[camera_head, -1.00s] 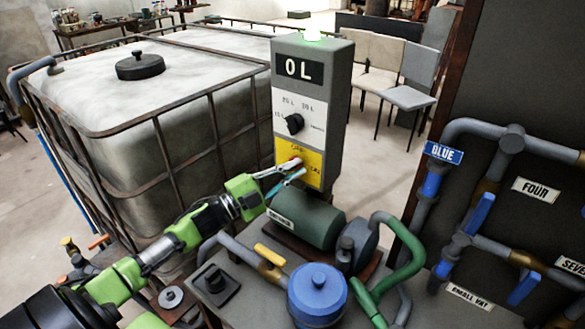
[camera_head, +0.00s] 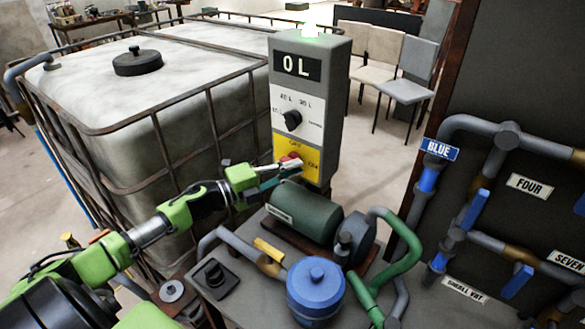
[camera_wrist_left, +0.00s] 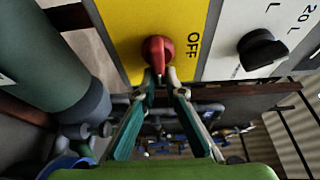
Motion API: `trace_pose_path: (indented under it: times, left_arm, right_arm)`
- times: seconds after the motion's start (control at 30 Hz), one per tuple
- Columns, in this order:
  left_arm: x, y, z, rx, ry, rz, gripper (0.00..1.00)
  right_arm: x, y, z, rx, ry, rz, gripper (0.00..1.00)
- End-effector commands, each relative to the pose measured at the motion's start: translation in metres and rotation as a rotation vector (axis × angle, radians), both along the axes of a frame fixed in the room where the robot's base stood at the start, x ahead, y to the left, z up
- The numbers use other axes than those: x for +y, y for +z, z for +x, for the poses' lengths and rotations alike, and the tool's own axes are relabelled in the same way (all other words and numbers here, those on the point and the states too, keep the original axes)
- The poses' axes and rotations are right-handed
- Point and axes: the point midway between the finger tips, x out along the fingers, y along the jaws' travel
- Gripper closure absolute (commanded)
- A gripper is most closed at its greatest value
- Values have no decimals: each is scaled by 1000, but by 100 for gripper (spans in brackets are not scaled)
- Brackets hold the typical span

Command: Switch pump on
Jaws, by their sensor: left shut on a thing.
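The red pump switch (camera_head: 290,158) is a knob on the yellow panel (camera_head: 312,176) at the bottom of the grey control box (camera_head: 340,90). OFF is printed above it and ON to its lower right in the head view. My left gripper (camera_head: 292,165) is at the knob, its fingers closed on it. In the left wrist view the red knob (camera_wrist_left: 157,50) sits between the fingertips of my left gripper (camera_wrist_left: 161,82), beside the OFF label. The fingertips partly hide the knob in the head view. My right gripper is not in view.
A black dial (camera_head: 292,120) sits above the yellow panel, under a display reading 0 L. The green pump (camera_head: 304,212) and a blue-capped vessel (camera_head: 316,290) are just below. A large caged tank (camera_head: 95,95) stands behind my left arm. Pipes with blue valves are at right.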

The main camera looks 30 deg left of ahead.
Motion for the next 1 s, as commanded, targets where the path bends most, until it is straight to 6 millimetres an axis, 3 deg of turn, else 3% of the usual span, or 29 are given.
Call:
trace_pose_path:
  times: [0.33, 0.37, 0.4, 0.77, 1.0]
  left_arm:
    - [5, -2, 1, 3, 12, 9, 100]
    - [5, -2, 1, 3, 13, 9, 82]
    - [5, -2, 1, 2, 13, 8, 73]
    - [3, 0, -1, 0, 6, 4, 73]
    - [14, -1, -22, 3, 6, 4, 73]
  right_arm:
    - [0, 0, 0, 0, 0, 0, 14]
    - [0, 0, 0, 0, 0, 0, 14]
    - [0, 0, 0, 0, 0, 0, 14]
    - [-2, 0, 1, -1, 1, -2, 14]
    - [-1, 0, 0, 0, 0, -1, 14]
